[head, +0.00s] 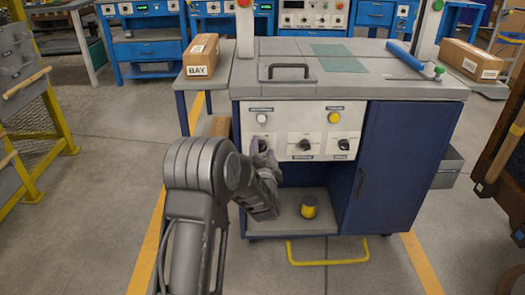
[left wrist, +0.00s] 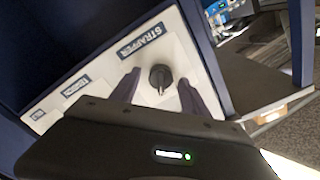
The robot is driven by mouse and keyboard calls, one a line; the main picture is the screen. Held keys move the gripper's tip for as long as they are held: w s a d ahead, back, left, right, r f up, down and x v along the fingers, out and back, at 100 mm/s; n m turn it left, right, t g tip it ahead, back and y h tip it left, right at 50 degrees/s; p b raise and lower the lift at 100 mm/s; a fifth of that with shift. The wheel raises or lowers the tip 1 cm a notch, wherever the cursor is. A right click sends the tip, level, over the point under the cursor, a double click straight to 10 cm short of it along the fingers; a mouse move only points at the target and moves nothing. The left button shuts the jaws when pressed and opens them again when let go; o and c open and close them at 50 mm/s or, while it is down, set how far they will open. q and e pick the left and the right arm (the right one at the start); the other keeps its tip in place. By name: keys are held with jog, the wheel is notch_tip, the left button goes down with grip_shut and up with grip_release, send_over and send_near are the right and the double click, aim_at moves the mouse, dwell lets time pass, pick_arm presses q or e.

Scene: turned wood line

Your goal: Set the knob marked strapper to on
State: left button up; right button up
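The strapper knob (left wrist: 161,77) is a round black knob on a white plate. Its label (left wrist: 140,42) reads STRAPPER in the left wrist view. A pale mark on the knob points toward the bottom of that view, away from the label. My left gripper (left wrist: 158,88) is open, with one dark finger on each side of the knob and gaps showing between. In the head view my left gripper (head: 261,152) is at the leftmost knob of the white panel (head: 284,118) and mostly hides it. My right gripper is in neither view.
The panel also has a middle knob (head: 305,145), a right knob (head: 343,144), a white button (head: 262,118) and a yellow button (head: 334,117). Below, a yellow-topped cylinder (head: 309,207) stands in the open bay. A blue door (head: 385,165) is at right.

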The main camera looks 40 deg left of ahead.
pick_arm(q)
jog(key=shift+s+d, duration=0.1)
jog(key=p+v, duration=0.1)
jog(key=v, duration=0.6)
jog(key=shift+s+d+p, duration=0.2)
jog(key=shift+s+p, duration=0.05)
jog(key=shift+p, duration=0.1)
jog(key=shift+f, duration=0.1)
